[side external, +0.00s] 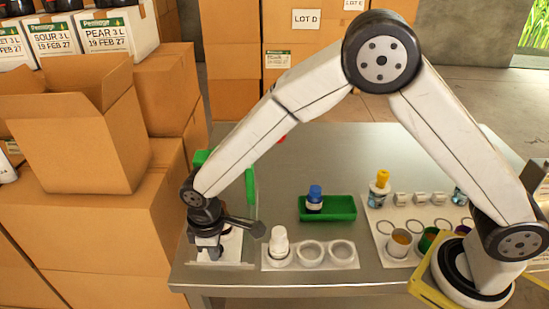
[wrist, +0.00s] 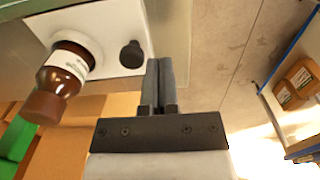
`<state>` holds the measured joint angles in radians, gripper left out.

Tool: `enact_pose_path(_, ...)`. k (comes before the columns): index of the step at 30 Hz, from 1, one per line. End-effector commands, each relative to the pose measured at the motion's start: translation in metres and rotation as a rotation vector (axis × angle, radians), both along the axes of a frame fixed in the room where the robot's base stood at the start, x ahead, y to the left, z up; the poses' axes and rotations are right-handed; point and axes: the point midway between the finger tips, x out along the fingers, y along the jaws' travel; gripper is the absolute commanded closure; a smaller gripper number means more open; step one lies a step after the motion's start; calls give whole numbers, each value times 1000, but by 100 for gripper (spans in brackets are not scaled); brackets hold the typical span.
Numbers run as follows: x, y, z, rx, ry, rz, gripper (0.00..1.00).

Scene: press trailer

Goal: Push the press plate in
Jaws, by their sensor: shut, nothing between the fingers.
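In the wrist view, a white plate (wrist: 105,35) carries a round black knob (wrist: 131,54) and a brown bottle (wrist: 48,97) with a white label. I cannot tell for sure which part is the press plate. My gripper (wrist: 165,64) is shut and empty, its fingertips beside the right edge of the white plate; I cannot tell whether they touch. In the side view my gripper (side external: 210,254) is low at the table's left end, in front of a white piece (side external: 232,243) and a green frame (side external: 250,188). My gripper hides part of this station and the bottle there.
A white holder (side external: 310,255) with round wells, one holding a white bottle (side external: 279,244), stands to the right. A green tray (side external: 340,207) holds a blue-capped bottle (side external: 314,198). A white rack (side external: 385,226) with cups is farther right. Cardboard boxes (side external: 95,230) crowd the left side.

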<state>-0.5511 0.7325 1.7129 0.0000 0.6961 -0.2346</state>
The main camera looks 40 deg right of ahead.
Motion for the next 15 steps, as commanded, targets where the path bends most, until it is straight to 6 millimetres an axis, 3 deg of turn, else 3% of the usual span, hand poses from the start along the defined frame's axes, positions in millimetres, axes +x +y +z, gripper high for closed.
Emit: enact_pose_path(15, 0, 0, -12, -1, 1, 0, 100)
